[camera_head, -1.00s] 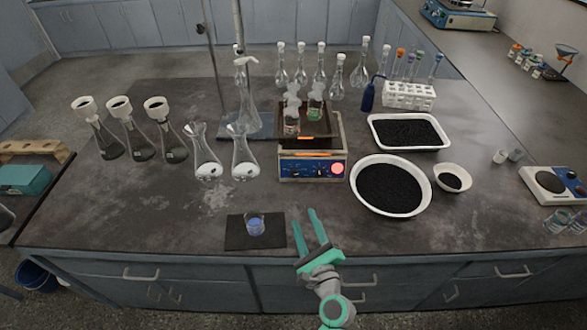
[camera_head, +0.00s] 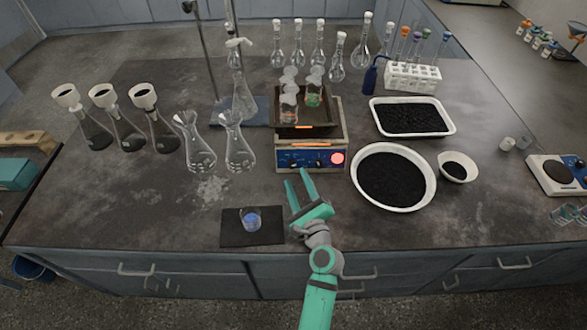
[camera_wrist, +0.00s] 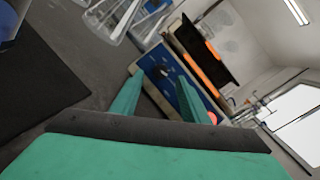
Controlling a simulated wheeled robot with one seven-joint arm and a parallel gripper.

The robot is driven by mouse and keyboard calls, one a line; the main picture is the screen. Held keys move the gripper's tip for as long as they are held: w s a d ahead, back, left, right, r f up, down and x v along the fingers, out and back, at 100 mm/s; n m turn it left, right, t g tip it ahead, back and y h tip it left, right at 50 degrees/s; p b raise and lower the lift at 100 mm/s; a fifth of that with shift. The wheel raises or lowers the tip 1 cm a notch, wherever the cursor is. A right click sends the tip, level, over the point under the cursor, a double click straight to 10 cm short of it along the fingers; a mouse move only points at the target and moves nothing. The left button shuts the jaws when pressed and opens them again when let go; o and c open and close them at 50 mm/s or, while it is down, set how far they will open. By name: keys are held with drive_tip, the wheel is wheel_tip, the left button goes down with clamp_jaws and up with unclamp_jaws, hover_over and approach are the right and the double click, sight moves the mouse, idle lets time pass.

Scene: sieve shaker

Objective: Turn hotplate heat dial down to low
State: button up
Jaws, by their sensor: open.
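The hotplate (camera_head: 342,140) stands in the middle of the bench, with a blue front panel that carries dark dials and a glowing red-pink light (camera_head: 337,157) at its right end. The heat dial (camera_head: 318,161) is a small dark knob on this panel; its setting is too small to read. In the wrist view the blue panel (camera_wrist: 165,73) shows tilted, beyond and between my fingers. My gripper (camera_head: 297,178) is open and empty, just in front of the hotplate and apart from it. The fingers point at the panel.
Steaming beakers (camera_head: 289,112) stand in a dark tray on the hotplate. A round white dish of black grains (camera_head: 430,180) lies to the right. Empty-looking flasks (camera_head: 238,155) stand to the left.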

sight(291, 166)
drive_tip(key=shift+x, duration=2.75)
drive_tip(key=c, duration=1.1)
drive_tip(key=shift+o, duration=0.2)
